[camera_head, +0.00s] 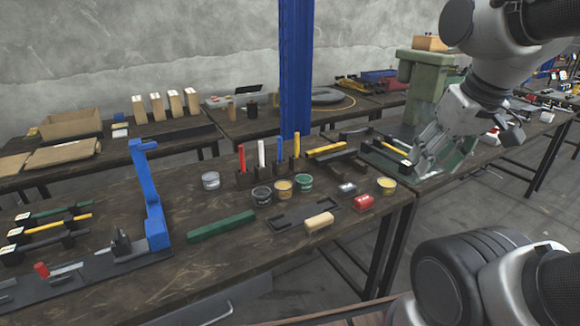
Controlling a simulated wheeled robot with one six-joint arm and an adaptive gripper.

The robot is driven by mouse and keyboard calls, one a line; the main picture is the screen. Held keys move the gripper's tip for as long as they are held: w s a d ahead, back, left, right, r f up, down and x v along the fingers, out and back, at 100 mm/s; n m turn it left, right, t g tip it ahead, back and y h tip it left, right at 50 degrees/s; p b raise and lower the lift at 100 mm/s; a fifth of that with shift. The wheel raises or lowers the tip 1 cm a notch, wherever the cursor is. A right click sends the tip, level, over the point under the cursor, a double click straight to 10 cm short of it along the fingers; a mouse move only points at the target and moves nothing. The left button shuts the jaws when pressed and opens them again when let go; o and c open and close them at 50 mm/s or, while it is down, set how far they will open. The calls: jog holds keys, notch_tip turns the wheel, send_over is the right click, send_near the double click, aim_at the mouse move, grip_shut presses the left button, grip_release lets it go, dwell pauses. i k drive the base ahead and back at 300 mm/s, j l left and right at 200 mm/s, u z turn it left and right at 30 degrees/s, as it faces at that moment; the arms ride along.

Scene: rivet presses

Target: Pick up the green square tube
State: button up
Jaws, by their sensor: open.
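A long green square tube (222,226) lies flat on the dark wooden table, in front of the blue upright bracket's right side. A thinner green bar (62,211) lies across black holders at the far left. My gripper (422,160) hangs from the arm at the right, in front of the green press, far to the right of the tube. It is open and appears empty; its fingertips are small and partly blend with the press behind.
A blue bracket (150,195) stands left of the tube. A blue post (296,70) rises behind. The table front by the tube is clear.

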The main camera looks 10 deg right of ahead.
aim_at(199, 234)
jog(key=z, duration=2.95)
jog(key=u, duration=1.35)
jog(key=k+u, duration=0.1)
jog(key=u, duration=1.2)
jog(key=k+u, duration=0.1)
jog(key=u, duration=0.8)
jog(key=i, duration=0.5)
